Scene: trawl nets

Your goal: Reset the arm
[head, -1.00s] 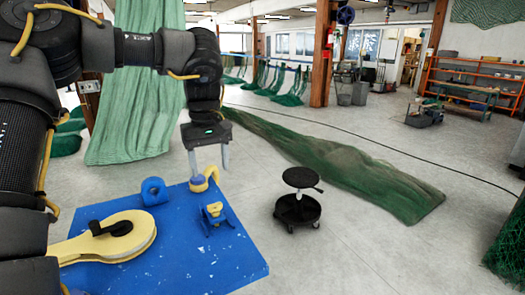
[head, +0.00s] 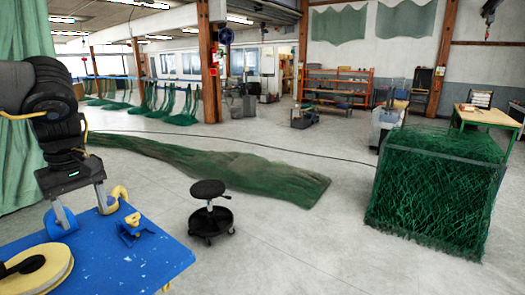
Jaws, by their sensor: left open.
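My left gripper (head: 82,208) hangs at the left of the head view, pointing down over the blue worktable (head: 130,262). Its two fingers are apart with nothing seen between them. A blue tape roll (head: 58,226) lies at the left finger, partly hidden by it. A yellow hook-shaped tool (head: 119,195) is just right of the right finger; whether they touch I cannot tell. My right gripper is not in view.
A blue-and-yellow tool (head: 132,228) and a yellow reel-like tool (head: 38,272) lie on the worktable. A black rolling stool (head: 209,208) stands right of it. A net-filled cage (head: 435,195) stands at right; a long net (head: 230,172) lies beyond. Floor between is open.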

